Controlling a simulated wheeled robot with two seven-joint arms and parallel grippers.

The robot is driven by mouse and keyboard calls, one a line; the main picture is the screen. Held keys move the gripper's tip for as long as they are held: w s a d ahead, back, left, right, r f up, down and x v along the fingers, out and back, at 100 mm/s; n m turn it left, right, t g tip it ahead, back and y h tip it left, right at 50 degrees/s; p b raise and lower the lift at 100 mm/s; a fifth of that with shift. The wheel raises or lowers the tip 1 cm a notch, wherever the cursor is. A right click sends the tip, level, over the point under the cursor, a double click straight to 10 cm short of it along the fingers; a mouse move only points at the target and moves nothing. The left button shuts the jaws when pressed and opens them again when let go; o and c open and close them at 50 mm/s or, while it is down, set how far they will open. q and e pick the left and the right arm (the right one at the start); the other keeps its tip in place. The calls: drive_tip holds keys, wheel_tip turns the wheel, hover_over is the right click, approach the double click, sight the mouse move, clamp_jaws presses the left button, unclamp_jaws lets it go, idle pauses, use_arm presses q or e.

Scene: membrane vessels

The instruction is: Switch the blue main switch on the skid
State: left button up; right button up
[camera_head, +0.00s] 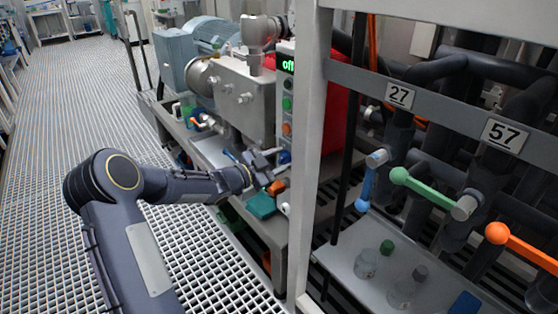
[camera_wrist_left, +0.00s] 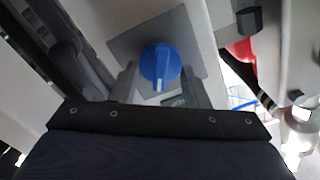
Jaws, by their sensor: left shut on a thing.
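The blue main switch (camera_wrist_left: 160,66) is a round knob on a grey plate, seen in the left wrist view between the two fingers of my left gripper (camera_wrist_left: 160,88). In the head view the switch (camera_head: 284,157) shows low on the skid's control panel (camera_head: 287,100), below several coloured buttons. My left gripper (camera_head: 272,162) reaches it from the left and is shut on the knob. My right gripper is not in view.
A grey frame post (camera_head: 308,160) stands just right of the panel. Pipes with blue, green (camera_head: 420,185) and orange valve levers lie farther right. A teal object (camera_head: 262,204) and an orange one sit below the gripper. Open grating floor (camera_head: 80,100) lies at left.

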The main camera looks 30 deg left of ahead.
use_arm(q)
drive_tip(key=shift+r+n+p, duration=0.2)
drive_tip(key=shift+n+p, duration=0.3)
drive_tip(key=shift+p, duration=0.55)
drive_tip(key=n+p, duration=0.6)
drive_tip(key=p, duration=0.1)
drive_tip(key=shift+w+a, duration=0.1)
drive_tip(key=shift+a, duration=0.05)
drive_tip(key=shift+a+n+p, duration=0.1)
drive_tip(key=shift+n+p, duration=0.7)
drive_tip(key=shift+n, duration=0.4)
drive_tip(key=shift+f+n+p, duration=0.15)
drive_tip(key=shift+n+p, duration=0.5)
drive_tip(key=shift+n, duration=0.45)
drive_tip(key=shift+f, duration=0.1)
drive_tip(key=o, duration=1)
drive_tip(key=shift+c, duration=0.2)
drive_tip(key=p+v, duration=0.1)
drive_tip(key=v, duration=0.6)
drive_tip(key=shift+s+a, duration=0.2)
drive_tip(key=shift+s, duration=0.15)
